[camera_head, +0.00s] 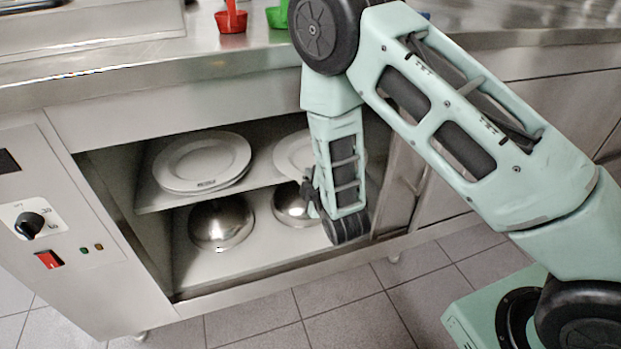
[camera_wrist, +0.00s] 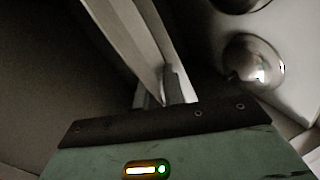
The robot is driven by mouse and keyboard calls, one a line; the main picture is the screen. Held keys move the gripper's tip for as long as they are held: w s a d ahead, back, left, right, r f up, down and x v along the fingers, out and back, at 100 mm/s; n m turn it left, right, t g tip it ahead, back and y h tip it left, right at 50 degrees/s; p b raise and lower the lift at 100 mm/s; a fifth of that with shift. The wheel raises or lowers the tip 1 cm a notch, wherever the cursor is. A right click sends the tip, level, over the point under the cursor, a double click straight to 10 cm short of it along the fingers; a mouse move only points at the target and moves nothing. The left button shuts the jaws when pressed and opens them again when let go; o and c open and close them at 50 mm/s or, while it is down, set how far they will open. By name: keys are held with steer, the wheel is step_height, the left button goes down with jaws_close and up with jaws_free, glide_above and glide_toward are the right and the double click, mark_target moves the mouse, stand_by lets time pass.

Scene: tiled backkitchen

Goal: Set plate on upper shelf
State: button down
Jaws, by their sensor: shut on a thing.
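A white plate (camera_head: 292,152) is at the right part of the upper shelf (camera_head: 153,201), partly hidden behind my arm. I cannot tell whether it touches the shelf. My gripper (camera_head: 308,190) is at this plate's front edge and is shut on it; the fingers are small and partly hidden in the head view. In the dark wrist view, the fingertips (camera_wrist: 165,98) close around the end of a pale, edge-on band, which seems to be the plate. A stack of white plates (camera_head: 203,160) lies on the left of the same shelf.
Shiny metal domes (camera_head: 221,222) stand on the lower shelf; one also shows in the wrist view (camera_wrist: 253,62). The steel counter (camera_head: 150,62) is above, with a red cup (camera_head: 231,22) and a green cup (camera_head: 277,17). A control panel with a black knob (camera_head: 29,225) is at left.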

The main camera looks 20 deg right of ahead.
steer(key=shift+f, duration=0.1)
steer(key=c, duration=1.5)
jaws_free()
